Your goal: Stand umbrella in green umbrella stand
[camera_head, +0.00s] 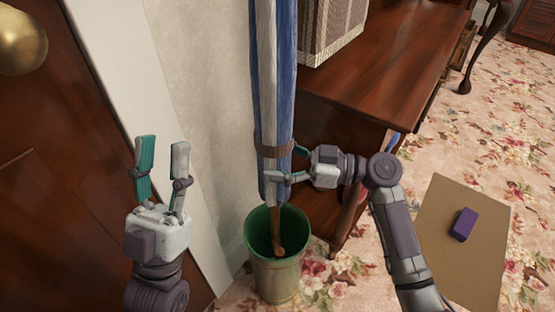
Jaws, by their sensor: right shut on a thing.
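A furled blue and white umbrella (273,90) hangs upright in the middle of the view, with its upper end out of frame. My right gripper (281,163) is shut on it near a brown strap low on the cloth. The umbrella's brown wooden handle (278,225) points down, and its curved end shows inside the mouth of the green umbrella stand (276,284). I cannot tell whether the handle touches the stand's inner wall or bottom. My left gripper (160,146) is open and empty, to the left of the stand.
A dark wooden table (390,65) with a woven box (332,28) on it stands right of the umbrella. A brown door (60,130) and pale wall are at left. A tan mat (465,260) with a purple block (465,225) lies on the floral carpet at right.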

